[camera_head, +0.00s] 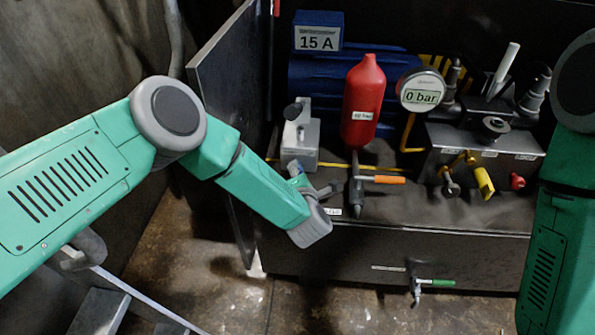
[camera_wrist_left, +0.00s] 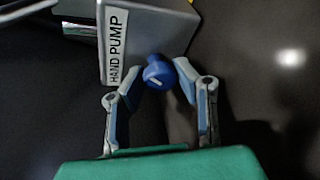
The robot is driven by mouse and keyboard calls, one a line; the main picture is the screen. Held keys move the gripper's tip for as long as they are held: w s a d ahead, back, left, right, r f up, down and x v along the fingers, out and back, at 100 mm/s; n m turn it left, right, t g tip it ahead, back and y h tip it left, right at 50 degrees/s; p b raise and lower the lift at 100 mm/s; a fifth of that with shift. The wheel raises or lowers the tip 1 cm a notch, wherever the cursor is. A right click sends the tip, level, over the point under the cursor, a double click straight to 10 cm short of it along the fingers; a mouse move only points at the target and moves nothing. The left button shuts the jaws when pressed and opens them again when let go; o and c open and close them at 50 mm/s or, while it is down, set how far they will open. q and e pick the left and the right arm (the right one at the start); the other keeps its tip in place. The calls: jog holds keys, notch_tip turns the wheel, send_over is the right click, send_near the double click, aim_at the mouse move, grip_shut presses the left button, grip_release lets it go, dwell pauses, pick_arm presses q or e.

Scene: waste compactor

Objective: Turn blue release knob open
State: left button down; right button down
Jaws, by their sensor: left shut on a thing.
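The blue release knob (camera_wrist_left: 158,74) shows in the left wrist view, on the face of a grey block labelled HAND PUMP (camera_wrist_left: 117,48). A pale line runs across the knob. My left gripper (camera_wrist_left: 160,70) has one finger on each side of the knob and is shut on it. In the head view the hand pump (camera_head: 300,140) stands at the left end of the cabinet top, and my left gripper (camera_head: 312,186) is at its lower front. The knob is hard to make out there. My right arm shows at the right edge, but its gripper is out of view.
A red bottle (camera_head: 363,100) and an orange-handled valve (camera_head: 382,180) stand just right of the pump. A gauge (camera_head: 423,92) reads 0 bar. A valve block (camera_head: 480,155) has yellow and red knobs. A green-handled tap (camera_head: 434,283) is on the cabinet front. An open door panel (camera_head: 228,80) stands at left.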

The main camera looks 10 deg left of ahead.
pick_arm(q)
jog(key=shift+s+d+f, duration=0.2)
jog(key=shift+s, duration=0.05)
jog(key=c, duration=1.2)
grip_release()
jog(key=shift+v, duration=3.9)
jog(key=shift+r, duration=0.1)
